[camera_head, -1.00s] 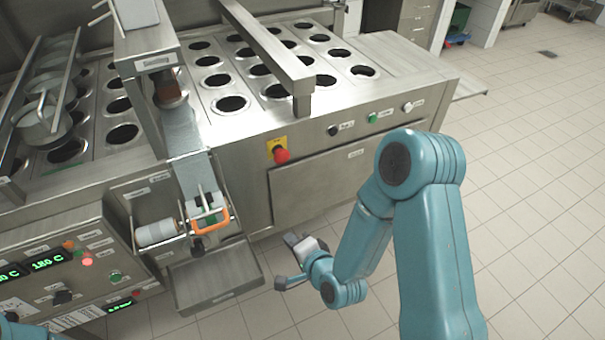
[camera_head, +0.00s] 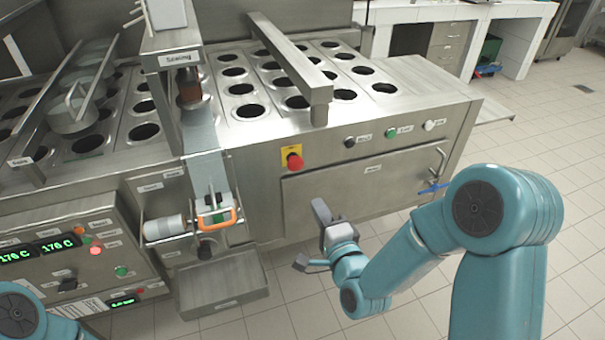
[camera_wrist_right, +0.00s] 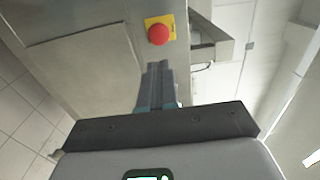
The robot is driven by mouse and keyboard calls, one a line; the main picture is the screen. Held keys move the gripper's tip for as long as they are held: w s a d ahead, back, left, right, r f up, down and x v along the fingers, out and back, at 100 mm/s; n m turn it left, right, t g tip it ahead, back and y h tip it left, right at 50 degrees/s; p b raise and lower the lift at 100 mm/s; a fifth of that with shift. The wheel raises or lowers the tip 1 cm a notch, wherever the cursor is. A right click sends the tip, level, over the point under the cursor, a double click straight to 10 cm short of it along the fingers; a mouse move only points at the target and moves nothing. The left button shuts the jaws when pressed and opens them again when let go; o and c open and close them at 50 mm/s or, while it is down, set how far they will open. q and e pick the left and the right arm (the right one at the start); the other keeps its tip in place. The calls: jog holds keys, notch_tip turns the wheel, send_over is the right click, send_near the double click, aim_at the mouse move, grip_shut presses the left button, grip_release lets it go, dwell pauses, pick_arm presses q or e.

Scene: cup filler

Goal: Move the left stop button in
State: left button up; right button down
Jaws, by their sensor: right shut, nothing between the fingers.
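A red mushroom-shaped stop button (camera_head: 295,161) stands out from a yellow plate on the machine's steel front. It also shows in the right wrist view (camera_wrist_right: 158,34), above the fingers. My right gripper (camera_head: 319,207) is below and slightly right of the button in the head view, in front of the steel panel. Its dark fingers are shut and empty. In the right wrist view, the fingertips (camera_wrist_right: 157,66) point toward the button, with a visible gap in the picture. I cannot tell the exact distance. My left gripper is out of view; only part of my left arm shows.
A control panel (camera_head: 60,262) with lit displays is at lower left. A blue-handled valve (camera_head: 433,187) is at right. Tiled floor (camera_head: 545,130) is free at right.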

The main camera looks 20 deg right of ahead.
aim_at(297, 166)
jog(key=w+p, duration=0.2)
jog(key=w, duration=1)
jog(key=shift+w+a, duration=0.1)
jog(key=shift+w, duration=0.25)
